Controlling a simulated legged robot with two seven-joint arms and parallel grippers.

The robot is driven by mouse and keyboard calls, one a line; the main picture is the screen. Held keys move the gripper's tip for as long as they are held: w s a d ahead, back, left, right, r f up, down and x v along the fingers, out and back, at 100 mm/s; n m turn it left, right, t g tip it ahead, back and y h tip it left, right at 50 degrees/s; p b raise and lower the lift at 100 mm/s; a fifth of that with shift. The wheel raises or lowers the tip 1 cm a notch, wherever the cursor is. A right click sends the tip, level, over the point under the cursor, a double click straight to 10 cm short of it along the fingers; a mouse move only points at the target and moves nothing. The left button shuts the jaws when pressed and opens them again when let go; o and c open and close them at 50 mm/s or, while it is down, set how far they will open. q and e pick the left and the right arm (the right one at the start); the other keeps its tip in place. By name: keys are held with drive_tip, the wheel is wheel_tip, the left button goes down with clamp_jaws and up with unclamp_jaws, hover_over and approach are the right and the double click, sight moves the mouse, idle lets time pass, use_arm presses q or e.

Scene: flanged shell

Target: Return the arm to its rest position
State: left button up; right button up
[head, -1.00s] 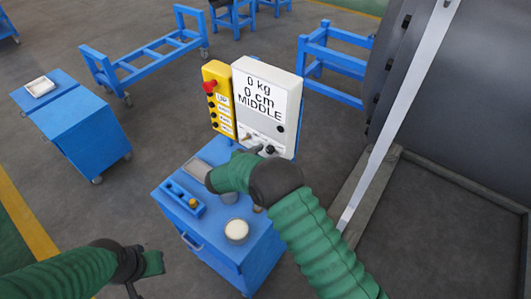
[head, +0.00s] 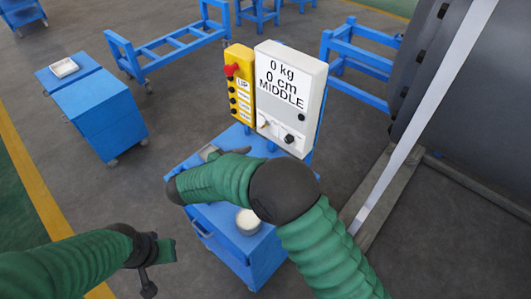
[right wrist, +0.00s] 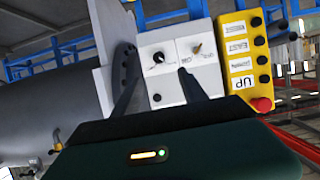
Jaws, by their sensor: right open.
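My right arm comes in from the lower right of the head view, bends at a dark elbow and reaches left over the blue cart (head: 262,262). My right gripper (right wrist: 157,73) is open and empty in the right wrist view, its two dark fingers apart in front of the white control box (right wrist: 170,85). The box also shows in the head view (head: 290,90), reading 0 kg, 0 cm, MIDDLE. A yellow button panel (head: 240,88) with a red knob stands beside it. My left gripper (head: 152,268) is low at left, away from the cart; its jaws are unclear.
A round white-topped container (head: 248,222) stands on the cart below my right forearm. A large grey cylinder (head: 465,110) and a pale slanted bar (head: 425,120) are at right. A blue cabinet (head: 100,115) is at left. Floor between cabinet and cart is clear.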

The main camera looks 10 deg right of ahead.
drive_tip(key=shift+s+a+r, duration=0.2)
drive_tip(key=shift+a, duration=0.1)
drive_tip(key=w+d+r+n+t+y+b, duration=0.1)
drive_tip(key=w+r+n+t+y+b, duration=0.2)
drive_tip(key=w+n+t+y, duration=0.25)
drive_tip(key=s+d+f+n+g+y+b, duration=0.1)
drive_tip(key=s+d+f+g, duration=0.2)
drive_tip(key=s, duration=0.6)
drive_tip(key=s+d+f+n+g+y+b, duration=0.1)
drive_tip(key=s+d+f+n+g+y, duration=0.1)
drive_tip(key=s+d+f+g, duration=0.2)
drive_tip(key=s+d+f+n+g+y+b, duration=0.1)
drive_tip(key=s+d+f+g, duration=0.3)
drive_tip(key=s+f, duration=0.4)
drive_tip(key=s+d+n+y, duration=0.1)
drive_tip(key=s, duration=0.6)
drive_tip(key=shift+d+f, duration=0.25)
drive_tip(key=shift+d, duration=0.05)
